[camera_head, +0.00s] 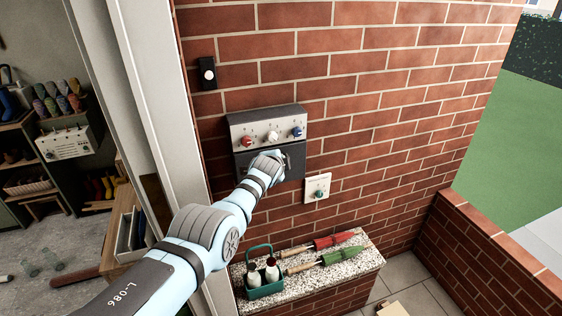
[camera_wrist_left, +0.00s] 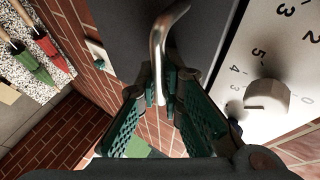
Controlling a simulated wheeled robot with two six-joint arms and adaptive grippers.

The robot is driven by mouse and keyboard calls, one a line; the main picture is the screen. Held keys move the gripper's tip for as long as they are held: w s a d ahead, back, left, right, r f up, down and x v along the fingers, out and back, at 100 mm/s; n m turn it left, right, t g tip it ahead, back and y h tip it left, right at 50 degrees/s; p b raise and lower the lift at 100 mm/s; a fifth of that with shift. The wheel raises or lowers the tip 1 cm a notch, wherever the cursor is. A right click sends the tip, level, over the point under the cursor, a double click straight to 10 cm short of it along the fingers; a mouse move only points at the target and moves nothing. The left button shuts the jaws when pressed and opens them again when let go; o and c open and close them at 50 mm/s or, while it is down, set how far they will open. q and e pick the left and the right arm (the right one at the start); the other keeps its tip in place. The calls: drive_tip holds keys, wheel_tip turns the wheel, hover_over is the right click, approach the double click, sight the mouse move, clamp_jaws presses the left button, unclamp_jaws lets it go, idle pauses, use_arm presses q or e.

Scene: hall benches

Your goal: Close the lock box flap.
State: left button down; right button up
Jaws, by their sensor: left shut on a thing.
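The lock box (camera_head: 237,142) is mounted on the brick wall, with a pale upper panel (camera_head: 255,131) of several dials and a dark lower part. My left gripper (camera_head: 270,160) is at the dark flap (camera_head: 294,160) below the panel and partly covers it. In the left wrist view the flap's dark face (camera_wrist_left: 115,22) carries a bent metal handle (camera_wrist_left: 158,50). The green-padded fingers of my left gripper (camera_wrist_left: 159,98) are shut around this handle. How far the flap stands open is hard to tell. My right gripper is in neither view.
A small white box with a green knob (camera_head: 317,188) is on the wall at lower right. A doorbell (camera_head: 208,74) is above left. A speckled ledge (camera_head: 350,262) below holds a green bottle caddy (camera_head: 265,285) and red and green umbrellas. A pale door frame (camera_head: 140,80) stands left.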

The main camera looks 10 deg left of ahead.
use_arm(q)
drive_tip(key=shift+w+r, duration=0.15)
drive_tip(key=shift+r, duration=0.25)
drive_tip(key=c, duration=2)
unclamp_jaws()
drive_tip(key=shift+w+a, duration=0.1)
drive_tip(key=shift+f, duration=0.1)
